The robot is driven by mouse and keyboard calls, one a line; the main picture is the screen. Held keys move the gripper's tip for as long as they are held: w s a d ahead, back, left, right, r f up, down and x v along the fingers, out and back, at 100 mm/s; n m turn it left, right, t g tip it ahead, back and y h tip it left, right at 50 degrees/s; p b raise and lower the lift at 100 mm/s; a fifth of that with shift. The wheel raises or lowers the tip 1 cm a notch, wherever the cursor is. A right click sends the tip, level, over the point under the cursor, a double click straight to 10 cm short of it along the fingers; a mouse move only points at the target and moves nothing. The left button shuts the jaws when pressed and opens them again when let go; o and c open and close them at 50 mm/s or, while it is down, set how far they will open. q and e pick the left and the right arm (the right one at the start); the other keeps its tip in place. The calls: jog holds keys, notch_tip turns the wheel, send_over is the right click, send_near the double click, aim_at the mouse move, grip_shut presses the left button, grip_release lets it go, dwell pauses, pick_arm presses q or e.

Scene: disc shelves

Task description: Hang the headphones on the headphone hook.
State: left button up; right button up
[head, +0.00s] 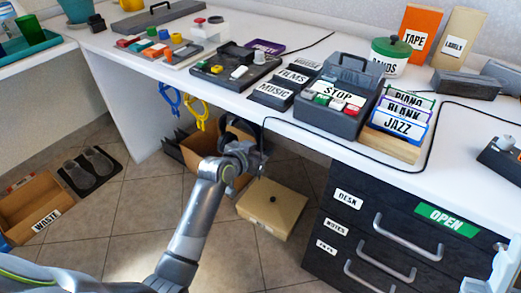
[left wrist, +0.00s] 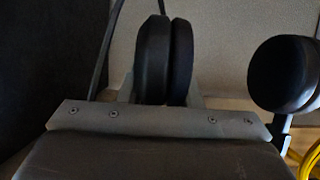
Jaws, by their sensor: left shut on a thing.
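The headphones (head: 240,127) are black and show partly behind my left gripper (head: 246,152), under the front edge of the white desk. In the left wrist view, one padded ear cup (left wrist: 153,60) sits between the fingers of my left gripper (left wrist: 165,88), which is shut on it. The other ear cup (left wrist: 283,75) hangs free at the right, apart from the fingers. A thin dark band runs up at the left of that view. I cannot make out the headphone hook; the area behind the gripper is dark and partly hidden. My right gripper does not show.
Blue (head: 169,100) and yellow (head: 196,108) items hang under the desk edge, left of the gripper. A cardboard box (head: 271,208) lies on the floor below. A dark drawer unit (head: 375,235) stands at the right. Open tile floor lies left of my arm.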

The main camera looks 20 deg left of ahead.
pick_arm(q)
jog(key=o, duration=1.2)
